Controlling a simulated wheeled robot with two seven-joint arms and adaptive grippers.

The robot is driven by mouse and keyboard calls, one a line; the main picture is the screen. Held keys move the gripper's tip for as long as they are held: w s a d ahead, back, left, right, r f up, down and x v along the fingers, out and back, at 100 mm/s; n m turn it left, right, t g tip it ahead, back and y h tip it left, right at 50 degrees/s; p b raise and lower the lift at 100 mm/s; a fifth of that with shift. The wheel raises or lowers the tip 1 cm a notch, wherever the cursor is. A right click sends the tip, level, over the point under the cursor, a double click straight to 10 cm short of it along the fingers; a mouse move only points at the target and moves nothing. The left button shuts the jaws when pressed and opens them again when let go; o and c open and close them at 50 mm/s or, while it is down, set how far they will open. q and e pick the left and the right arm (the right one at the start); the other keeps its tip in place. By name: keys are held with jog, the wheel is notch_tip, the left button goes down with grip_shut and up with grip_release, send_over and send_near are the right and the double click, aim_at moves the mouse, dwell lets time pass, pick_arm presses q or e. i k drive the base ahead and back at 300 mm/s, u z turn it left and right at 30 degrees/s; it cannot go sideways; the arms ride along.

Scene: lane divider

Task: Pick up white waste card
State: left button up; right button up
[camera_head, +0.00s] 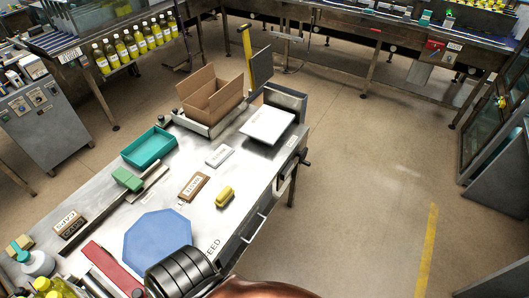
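A small white card or block (219,155) with faint dark print lies flat on the metal table (228,190), right of the teal tray. Its print is too small to read with certainty. A brown block with a pale printed label (194,186) lies nearer, left of a yellow rounded object (225,196). A larger white slab (267,124) lies at the far right end of the table. Neither of my grippers is in view, and nothing touches the small white card.
A teal tray (148,148), green block (127,180), blue octagonal plate (157,239) and red bar (108,271) are on the table. An open cardboard box (211,95) stands at the far end. A dark ribbed shape (183,270) hides part of the near edge.

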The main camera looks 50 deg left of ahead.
aim_at(224, 151)
jog(key=z, duration=0.1)
jog(key=i, duration=3.5)
jog(key=u, duration=4.7)
